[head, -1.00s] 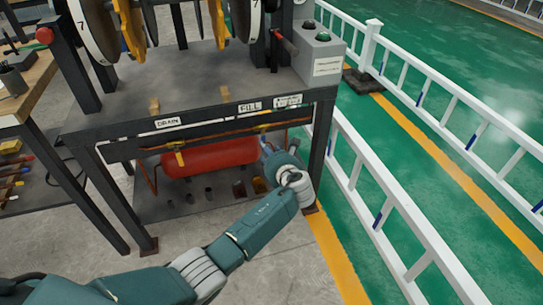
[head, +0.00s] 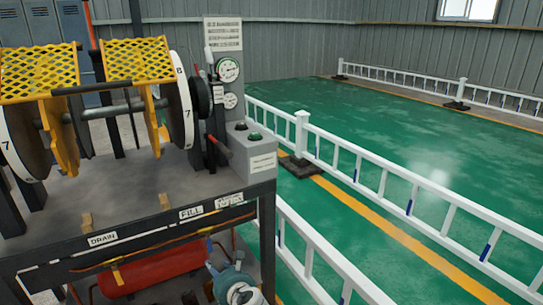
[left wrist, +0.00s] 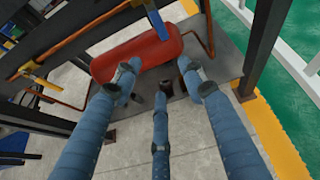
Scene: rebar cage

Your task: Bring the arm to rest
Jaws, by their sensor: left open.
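My left gripper (head: 212,268) is at the bottom of the head view, beside the right end of a red tank (head: 150,272) under the bench. Most of my left arm is below the picture edge. In the left wrist view the left gripper (left wrist: 160,82) has its three blue-grey fingers spread, with nothing between them. The tank (left wrist: 135,55) lies just beyond the fingers; I cannot tell whether they touch anything. My right gripper is not in view.
The bench (head: 150,190) has black legs, a front rail with DRAIN and FILL labels, and yellow mesh guards (head: 135,60) above. A copper pipe (left wrist: 92,32) crosses near the gripper. A white fence (head: 320,250) stands to the right, with open green floor (head: 430,170) beyond.

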